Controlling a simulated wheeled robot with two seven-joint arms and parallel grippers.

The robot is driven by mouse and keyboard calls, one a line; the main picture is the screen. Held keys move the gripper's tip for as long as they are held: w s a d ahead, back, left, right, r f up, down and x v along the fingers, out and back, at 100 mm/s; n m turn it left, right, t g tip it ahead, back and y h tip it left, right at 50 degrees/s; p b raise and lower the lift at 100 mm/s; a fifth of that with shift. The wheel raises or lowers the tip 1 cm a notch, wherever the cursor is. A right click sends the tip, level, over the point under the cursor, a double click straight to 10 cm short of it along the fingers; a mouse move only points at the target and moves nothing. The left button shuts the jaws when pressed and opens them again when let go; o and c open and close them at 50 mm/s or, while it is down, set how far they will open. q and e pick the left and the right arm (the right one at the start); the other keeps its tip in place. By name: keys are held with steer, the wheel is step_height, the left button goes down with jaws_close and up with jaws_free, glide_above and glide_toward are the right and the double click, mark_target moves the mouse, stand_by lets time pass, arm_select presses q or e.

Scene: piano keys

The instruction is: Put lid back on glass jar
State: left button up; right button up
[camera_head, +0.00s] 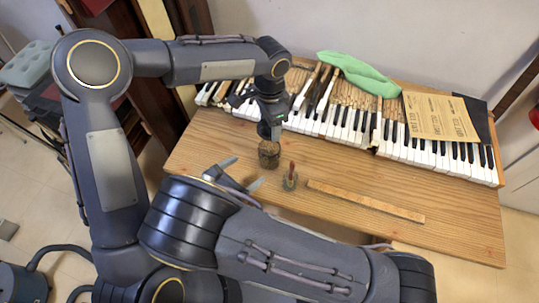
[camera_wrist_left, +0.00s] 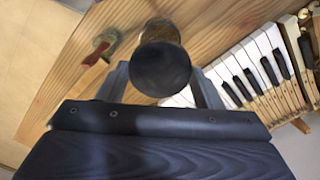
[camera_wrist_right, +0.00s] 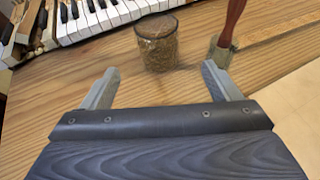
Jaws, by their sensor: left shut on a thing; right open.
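The glass jar (camera_head: 269,155), with brown contents, stands upright on the wooden table. It also shows in the right wrist view (camera_wrist_right: 157,45), with no lid seen on its rim. My left gripper (camera_head: 268,124) is shut on the dark round lid (camera_wrist_left: 160,69) and holds it above the jar, apparently apart from it. In the left wrist view the lid hides most of the jar (camera_wrist_left: 160,28). My right gripper (camera_head: 247,172) is open and empty, low at the table's front edge. Its fingers (camera_wrist_right: 160,72) point toward the jar with a gap before it.
A red-handled brush (camera_head: 291,175) stands just right of the jar. A long wooden strip (camera_head: 365,200) lies farther right. Piano keys (camera_head: 340,125) run along behind, with a green cloth (camera_head: 355,73) and brown sheets (camera_head: 438,117) on top. The table's right front (camera_head: 460,225) is clear.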

steer(key=x, duration=1.2)
steer(key=shift+c, duration=0.4)
steer(key=c, duration=1.2)
arm_select(q)
glide_above(270, 147)
steer(key=shift+s+f, duration=0.1)
steer(key=shift+f, duration=2.4)
steer(key=shift+f, duration=0.1)
steer(key=shift+d+f, duration=0.1)
steer(key=shift+f, duration=0.7)
steer(key=shift+f, duration=0.55)
